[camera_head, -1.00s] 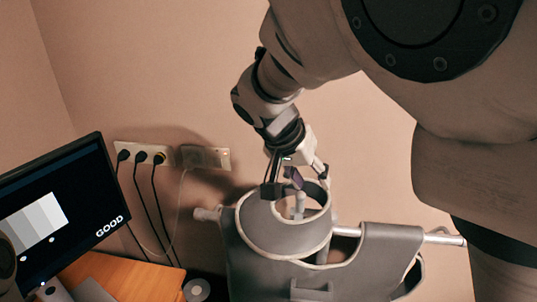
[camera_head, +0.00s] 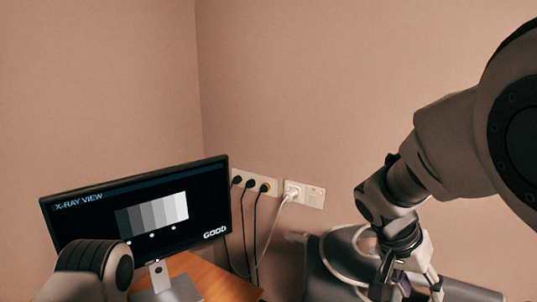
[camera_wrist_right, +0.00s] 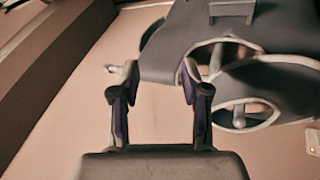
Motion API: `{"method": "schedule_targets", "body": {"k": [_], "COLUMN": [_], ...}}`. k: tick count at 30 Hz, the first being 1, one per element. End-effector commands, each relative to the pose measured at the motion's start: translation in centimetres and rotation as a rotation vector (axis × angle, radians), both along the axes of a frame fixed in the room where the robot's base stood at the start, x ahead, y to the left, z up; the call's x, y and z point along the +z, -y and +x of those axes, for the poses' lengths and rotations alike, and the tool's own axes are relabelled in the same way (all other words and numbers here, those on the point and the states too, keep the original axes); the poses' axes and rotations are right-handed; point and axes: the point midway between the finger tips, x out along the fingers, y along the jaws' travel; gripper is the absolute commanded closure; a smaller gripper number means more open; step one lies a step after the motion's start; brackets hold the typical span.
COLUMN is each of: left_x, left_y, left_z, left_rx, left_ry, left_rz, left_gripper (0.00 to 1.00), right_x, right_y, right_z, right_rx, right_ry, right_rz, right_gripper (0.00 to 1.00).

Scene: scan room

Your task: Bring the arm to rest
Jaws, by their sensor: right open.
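My right gripper (camera_head: 405,288) is at the lower right of the head view, partly cut off by the bottom edge. In the right wrist view the right gripper (camera_wrist_right: 158,76) has its two fingers apart with nothing held between them. A dark grey apron-like garment with pale trim (camera_head: 325,268) hangs on a rail, left of and behind the gripper. In the wrist view the garment (camera_wrist_right: 172,42) lies beyond the fingertips, and I cannot tell the exact gap. My left gripper does not show; a rounded part of my own body shows at the lower left.
A monitor (camera_head: 85,225) reading "X-RAY VIEW" and "GOOD" stands on a wooden desk (camera_head: 225,285) at left. Wall sockets (camera_head: 305,194) with plugged cables are between monitor and garment. The upper wall area (camera_head: 290,80) is bare.

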Motion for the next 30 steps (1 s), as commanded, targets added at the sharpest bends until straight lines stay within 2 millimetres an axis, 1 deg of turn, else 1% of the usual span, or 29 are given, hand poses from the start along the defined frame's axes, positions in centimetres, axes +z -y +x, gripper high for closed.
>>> {"method": "schedule_targets", "body": {"k": [1,5,7,11,14,15,17,18,20,21,23,24,25,27,28,29,30], "left_x": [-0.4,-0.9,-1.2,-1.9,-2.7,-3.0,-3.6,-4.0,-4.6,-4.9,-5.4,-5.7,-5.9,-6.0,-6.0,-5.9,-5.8], "left_y": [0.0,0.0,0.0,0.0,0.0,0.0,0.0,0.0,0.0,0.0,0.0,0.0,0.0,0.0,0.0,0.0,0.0], "left_z": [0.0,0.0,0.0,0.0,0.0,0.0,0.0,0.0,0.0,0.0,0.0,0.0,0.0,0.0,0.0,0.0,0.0], "left_rx": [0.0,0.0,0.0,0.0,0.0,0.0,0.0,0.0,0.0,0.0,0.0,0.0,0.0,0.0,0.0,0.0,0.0], "left_ry": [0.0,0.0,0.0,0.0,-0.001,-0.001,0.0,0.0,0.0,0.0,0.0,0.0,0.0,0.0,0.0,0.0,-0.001], "left_rz": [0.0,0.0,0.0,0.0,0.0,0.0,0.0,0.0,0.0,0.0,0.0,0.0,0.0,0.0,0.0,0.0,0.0], "left_gripper": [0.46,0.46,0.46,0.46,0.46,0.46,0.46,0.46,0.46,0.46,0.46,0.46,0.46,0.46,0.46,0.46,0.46], "right_x": [-1.8,-6.0,-8.6,-14.2,-19.8,-22.5,-26.9,-29.8,-33.7,-36.1,-39.4,-41.4,-42.5,-44.2,-44.6,-44.8,-44.8], "right_y": [0.1,0.4,0.6,1.0,1.0,1.0,0.8,0.6,0.1,-0.2,-0.8,-1.2,-1.4,-1.7,-1.8,-1.8,-1.7], "right_z": [-0.2,-1.1,-2.1,-4.8,-7.7,-9.3,-12.2,-14.3,-17.8,-20.1,-23.6,-25.8,-27.1,-28.5,-28.5,-27.9,-26.8], "right_rx": [-0.003,-0.014,-0.024,-0.049,-0.064,-0.065,-0.056,-0.049,-0.027,-0.008,0.029,0.062,0.096,0.186,0.232,0.286,0.36], "right_ry": [-0.034,-0.128,-0.191,-0.32,-0.426,-0.471,-0.54,-0.579,-0.625,-0.643,-0.653,-0.642,-0.622,-0.544,-0.499,-0.448,-0.376], "right_rz": [0.006,0.024,0.035,0.066,0.116,0.145,0.203,0.25,0.324,0.376,0.457,0.509,0.541,0.588,0.595,0.595,0.585], "right_gripper": [0.54,0.54,0.54,0.54,0.54,0.54,0.54,0.54,0.54,0.54,0.54,0.54,0.54,0.54,0.54,0.54,0.54]}}
